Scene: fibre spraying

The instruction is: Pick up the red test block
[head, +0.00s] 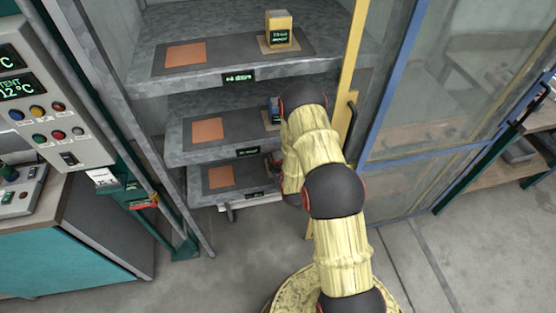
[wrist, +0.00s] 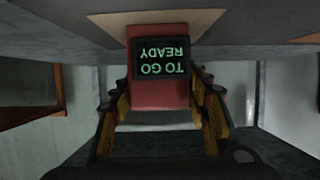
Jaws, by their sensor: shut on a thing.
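In the head view my arm reaches to the lowest shelf (head: 198,200) and hides the gripper and most of that spot.
A yellow block (head: 278,30) stands on the top shelf, and a blue block (head: 273,108) on the middle shelf is partly hidden by my arm. Orange squares (head: 207,130) mark the shelves' left sides. A yellow door frame (head: 350,75) is close right of my arm. A control panel (head: 40,100) stands left.

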